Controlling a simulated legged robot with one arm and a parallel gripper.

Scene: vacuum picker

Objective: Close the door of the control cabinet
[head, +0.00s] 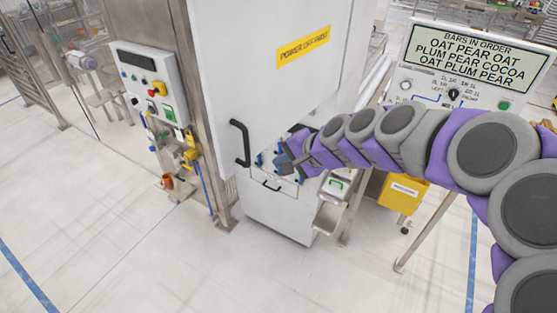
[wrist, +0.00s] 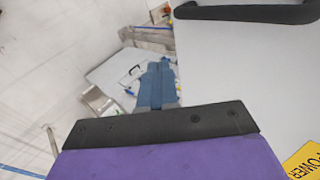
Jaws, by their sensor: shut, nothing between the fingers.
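The control cabinet's white door (head: 255,90) stands upright in the middle of the head view, with a yellow "POWER OFF FIRST" label (head: 303,47) and a black bar handle (head: 240,142) low on its left side. I cannot tell exactly how far it stands open. My gripper (head: 284,163) is near the door's lower edge, right of and slightly below the handle. Its blue fingers (wrist: 156,83) are together and empty in the wrist view. There the door (wrist: 240,75) fills the right side, with the handle (wrist: 245,12) along the top. Contact with the door is unclear.
A grey control box (head: 150,82) with buttons hangs on a post at left. A display panel (head: 470,55), a yellow bin (head: 402,192) and a metal stand are at right. A white lower unit (head: 275,215) is below the door. Open floor (head: 120,250) lies in front and left.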

